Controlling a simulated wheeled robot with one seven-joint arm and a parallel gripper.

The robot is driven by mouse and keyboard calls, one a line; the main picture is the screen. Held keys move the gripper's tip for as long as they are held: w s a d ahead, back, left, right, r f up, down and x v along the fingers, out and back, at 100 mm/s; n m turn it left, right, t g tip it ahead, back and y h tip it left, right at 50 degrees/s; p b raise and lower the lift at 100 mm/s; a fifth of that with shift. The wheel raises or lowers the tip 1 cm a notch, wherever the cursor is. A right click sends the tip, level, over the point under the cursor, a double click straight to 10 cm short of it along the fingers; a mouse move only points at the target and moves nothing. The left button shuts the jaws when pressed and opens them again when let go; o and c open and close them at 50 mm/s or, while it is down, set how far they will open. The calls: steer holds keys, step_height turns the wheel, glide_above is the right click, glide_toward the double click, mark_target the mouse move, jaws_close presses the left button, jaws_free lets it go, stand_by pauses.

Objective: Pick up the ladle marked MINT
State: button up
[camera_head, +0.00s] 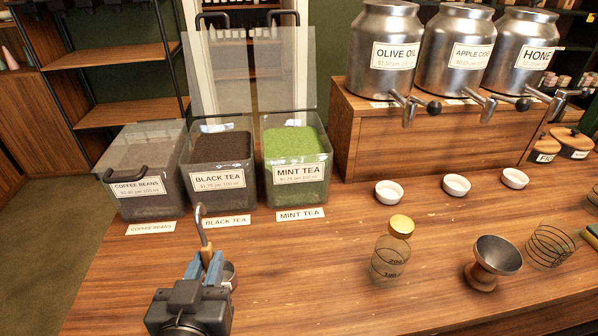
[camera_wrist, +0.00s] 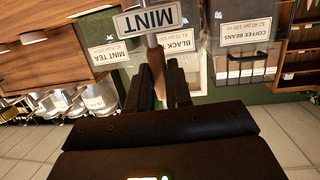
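My gripper (camera_head: 204,264) is at the lower left in the head view, above the wooden counter (camera_head: 300,280). Its two fingers are closed around the wooden handle of a ladle (camera_head: 206,240), which stands about upright with its grey hooked end up. In the wrist view the ladle's wooden handle (camera_wrist: 159,100) shows between the fingers (camera_wrist: 162,85). A white tag reading MINT (camera_wrist: 146,19) is seen upside down beyond the fingertips. A grey rounded piece (camera_head: 229,275) shows beside the gripper; I cannot tell whether it is the ladle's bowl.
Bins of coffee beans (camera_head: 141,183), black tea (camera_head: 217,178) and mint tea (camera_head: 297,174) stand behind; the two tea lids are raised. A gold-lidded jar (camera_head: 389,260), a dark funnel (camera_head: 492,262) and small white bowls (camera_head: 456,185) are to the right. Metal dispensers (camera_head: 455,55) stand behind.

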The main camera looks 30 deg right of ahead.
mark_target(203, 239)
jaws_close()
steer(key=shift+r, duration=0.1)
steer(key=shift+r+p, duration=1.4)
steer(key=shift+r, duration=1)
